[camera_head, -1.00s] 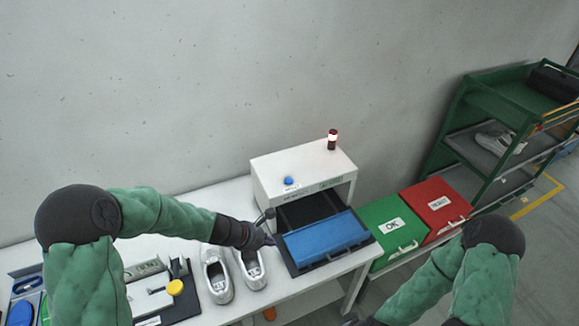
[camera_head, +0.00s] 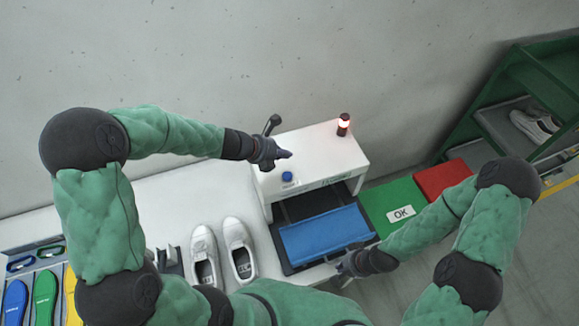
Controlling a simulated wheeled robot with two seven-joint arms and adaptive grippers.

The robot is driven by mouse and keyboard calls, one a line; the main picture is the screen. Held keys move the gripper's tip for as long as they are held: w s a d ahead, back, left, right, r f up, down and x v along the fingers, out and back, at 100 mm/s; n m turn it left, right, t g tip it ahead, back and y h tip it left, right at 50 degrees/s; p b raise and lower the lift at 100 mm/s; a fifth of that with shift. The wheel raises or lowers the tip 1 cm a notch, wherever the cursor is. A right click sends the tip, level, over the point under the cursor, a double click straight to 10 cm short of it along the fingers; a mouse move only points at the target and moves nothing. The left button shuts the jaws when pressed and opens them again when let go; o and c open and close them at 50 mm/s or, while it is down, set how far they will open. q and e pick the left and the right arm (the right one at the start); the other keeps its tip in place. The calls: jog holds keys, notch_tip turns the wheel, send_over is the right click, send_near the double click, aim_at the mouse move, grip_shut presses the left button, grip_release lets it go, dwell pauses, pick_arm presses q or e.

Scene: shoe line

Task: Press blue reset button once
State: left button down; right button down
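A red-and-white lamp (camera_head: 343,124) stands at the machine's back right. A blue pad (camera_head: 325,233) lies in the pulled-out dark tray. White shoes (camera_head: 239,250) stand on the table to the left. Green OK (camera_head: 378,196) and red (camera_head: 440,178) bins sit to the right.

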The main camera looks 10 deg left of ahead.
pick_arm(q)
jog(key=b, duration=0.8)
send_over(285, 176)
notch_tip(285, 176, down, 8)
jog(key=shift+r, duration=0.2)
jog(key=shift+w+f+b, duration=0.1)
jog(key=shift+f+b, duration=0.3)
jog(key=shift+f, duration=0.3)
jog(key=shift+f, duration=0.15)
dwell(0.6)
jog(key=shift+f, duration=0.25)
jog(key=shift+f+b, duration=0.45)
jog(key=shift+b, duration=0.2)
dwell(0.6)
jog(key=shift+r, duration=0.1)
jog(key=shift+r+p, duration=0.8)
jog(key=shift+p, duration=0.2)
